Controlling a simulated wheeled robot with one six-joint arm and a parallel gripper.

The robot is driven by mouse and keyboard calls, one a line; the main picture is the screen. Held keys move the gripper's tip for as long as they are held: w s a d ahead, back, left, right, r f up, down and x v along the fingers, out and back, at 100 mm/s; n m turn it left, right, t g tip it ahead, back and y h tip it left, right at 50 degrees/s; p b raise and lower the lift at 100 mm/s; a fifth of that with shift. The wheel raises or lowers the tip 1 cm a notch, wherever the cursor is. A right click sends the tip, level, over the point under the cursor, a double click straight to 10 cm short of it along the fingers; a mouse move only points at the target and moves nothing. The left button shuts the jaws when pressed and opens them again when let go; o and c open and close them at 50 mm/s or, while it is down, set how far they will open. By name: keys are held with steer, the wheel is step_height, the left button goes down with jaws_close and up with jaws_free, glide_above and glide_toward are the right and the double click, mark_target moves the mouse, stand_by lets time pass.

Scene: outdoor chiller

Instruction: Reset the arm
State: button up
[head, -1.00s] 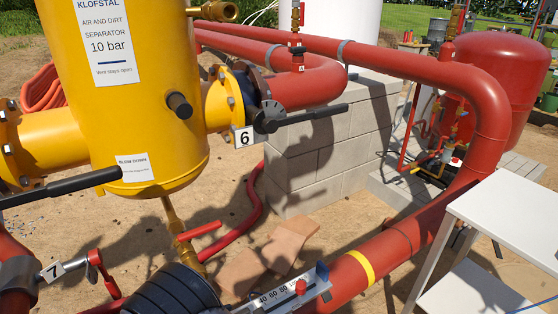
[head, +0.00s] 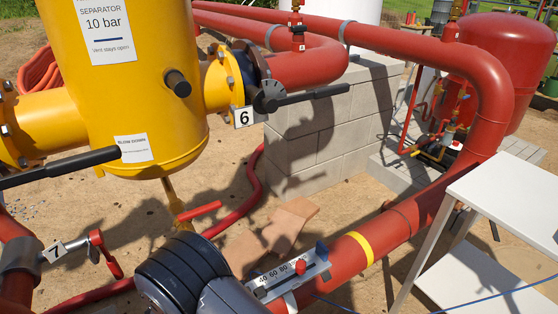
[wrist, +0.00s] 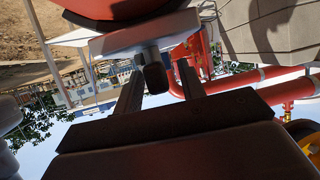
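My gripper (wrist: 160,88) shows in the wrist view with its two grey fingers apart. A dark, blunt cylinder (wrist: 153,72) shows between the fingers, with gaps on both sides; I cannot tell whether it is nearer or farther than the fingertips. It hangs below a pale grey block (wrist: 145,35) beside a large red surface. In the head view, part of my arm (head: 188,272) rises at the bottom, in front of the red pipe and beside a scale plate (head: 290,275) with a red knob. My gripper is hidden in the head view.
A yellow separator (head: 130,90) with black lever handles stands at left. Valve lever 6 (head: 310,96) points right. A small red-handled valve 7 (head: 98,250) is at lower left. A red pipe (head: 410,215) curves down at right, near a white table (head: 510,205). Grey blocks (head: 325,130) stand behind.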

steer(key=n+t+y+b, duration=0.2)
steer(key=n+t+y, duration=0.1)
steer(key=shift+f, duration=0.15)
steer(key=shift+n+t+y+b, duration=0.4)
steer(key=shift+n+y+b, duration=0.2)
steer(key=shift+n, duration=0.2)
